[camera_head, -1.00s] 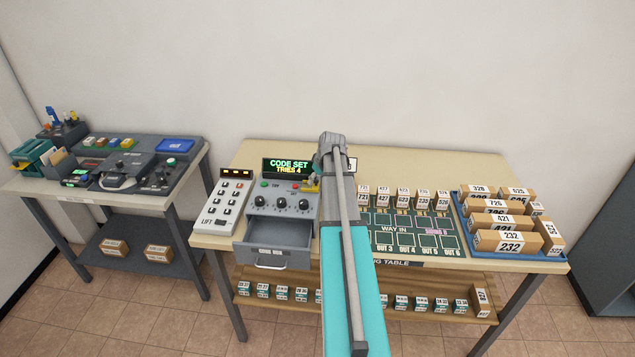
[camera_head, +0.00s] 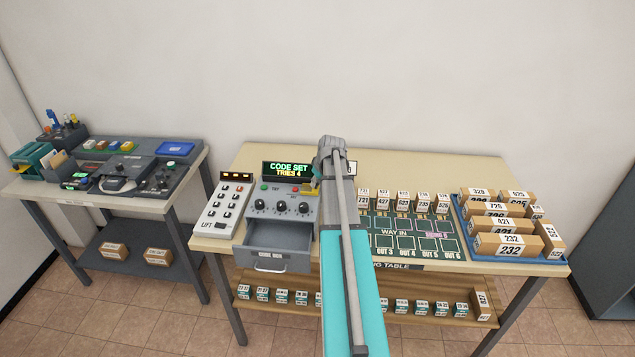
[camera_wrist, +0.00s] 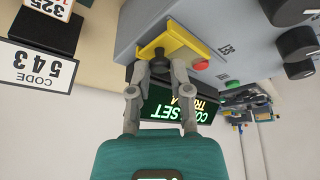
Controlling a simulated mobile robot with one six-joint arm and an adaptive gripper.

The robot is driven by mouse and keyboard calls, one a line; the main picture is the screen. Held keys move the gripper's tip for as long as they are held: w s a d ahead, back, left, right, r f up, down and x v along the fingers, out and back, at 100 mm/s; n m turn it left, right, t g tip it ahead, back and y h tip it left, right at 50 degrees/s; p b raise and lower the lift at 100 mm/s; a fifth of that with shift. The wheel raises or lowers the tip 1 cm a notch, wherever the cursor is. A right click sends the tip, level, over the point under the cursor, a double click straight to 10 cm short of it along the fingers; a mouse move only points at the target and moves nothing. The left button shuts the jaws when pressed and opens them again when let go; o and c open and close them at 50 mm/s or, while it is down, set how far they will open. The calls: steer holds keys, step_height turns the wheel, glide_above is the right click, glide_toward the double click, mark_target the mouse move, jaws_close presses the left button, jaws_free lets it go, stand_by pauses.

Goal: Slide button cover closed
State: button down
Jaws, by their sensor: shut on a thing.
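The button cover (camera_wrist: 188,42) is a yellow piece with a dark knob, on the corner of the grey control box (camera_head: 271,219). My gripper (camera_wrist: 159,62) is shut on the cover's knob in the wrist view, which is upside down. A red button (camera_wrist: 201,66) shows beside the cover's edge, at least partly uncovered. In the head view the cover is small at the box's upper right, and my arm hides much of the gripper.
The display (camera_head: 288,169) reads "CODE SET TRIES 4". An open drawer (camera_head: 270,262) sticks out below the control box. Numbered blocks (camera_head: 404,201) and a blue tray (camera_head: 465,224) of boxes are to the right.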

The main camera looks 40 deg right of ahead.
steer(key=shift+w+a, duration=1.65)
steer(key=shift+w, duration=0.3)
steer(key=c, duration=0.5)
jaws_free()
steer(key=shift+w+a, duration=0.1)
steer(key=shift+w, duration=0.05)
steer(key=shift+c, duration=0.2)
steer(key=shift+s+d, duration=0.2)
